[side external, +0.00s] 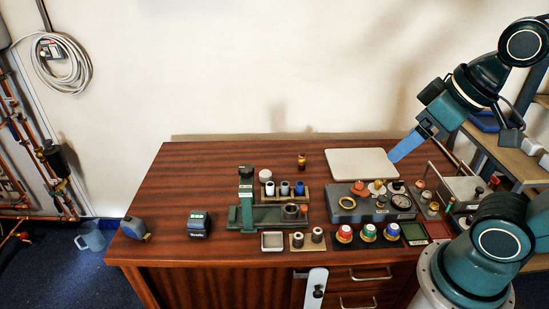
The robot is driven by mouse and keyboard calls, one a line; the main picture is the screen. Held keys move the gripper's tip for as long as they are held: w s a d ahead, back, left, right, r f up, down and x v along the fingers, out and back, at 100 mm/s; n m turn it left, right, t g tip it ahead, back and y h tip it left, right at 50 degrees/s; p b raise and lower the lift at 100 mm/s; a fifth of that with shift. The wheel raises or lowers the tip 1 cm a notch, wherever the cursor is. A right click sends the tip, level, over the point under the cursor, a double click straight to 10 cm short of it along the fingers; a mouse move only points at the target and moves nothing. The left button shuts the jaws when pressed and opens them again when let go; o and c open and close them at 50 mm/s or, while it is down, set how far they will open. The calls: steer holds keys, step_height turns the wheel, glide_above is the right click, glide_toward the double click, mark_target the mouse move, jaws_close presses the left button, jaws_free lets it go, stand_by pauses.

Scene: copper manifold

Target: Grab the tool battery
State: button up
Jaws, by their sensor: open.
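The tool battery appears to be the dark blue-grey block (199,227) with a green patch on top. It stands upright on the left part of the wooden table, near the front edge. My gripper (394,158) has blue fingers and hangs over the back right of the table, at the right edge of a pale board. It is far to the right of the battery and apart from it. It is open by its look, with nothing visible between its fingers, though the fingers overlap from this side.
A blue tape measure (135,229) lies left of the battery. A green press-like fixture (246,205) and small cylinders stand right of it. A pale board (350,163) lies at the back; a grey instrument block (345,207) is before it. The table's back left is clear.

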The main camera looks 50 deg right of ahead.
steer(key=shift+w, duration=0.1)
steer(key=w+a+r+m+h, duration=0.1)
steer(key=w+m, duration=0.1)
steer(key=w, duration=0.7)
steer(key=w+a+r+m+h, duration=0.1)
steer(key=w+r, duration=0.1)
steer(key=w, duration=0.6)
steer(key=w+a+f+m+h, duration=0.1)
steer(key=w+a+f, duration=0.25)
steer(key=w, duration=0.35)
steer(key=w+a+f+m+h, duration=0.1)
steer(key=w+a+f+m, duration=0.2)
steer(key=w, duration=0.4)
steer(key=w+a+f+h, duration=0.2)
steer(key=w+a+f, duration=0.5)
steer(key=a+f, duration=0.45)
steer(key=m+t+h, duration=0.2)
steer(key=t+h, duration=0.1)
glide_toward(197, 219)
steer(key=shift+x, duration=2.25)
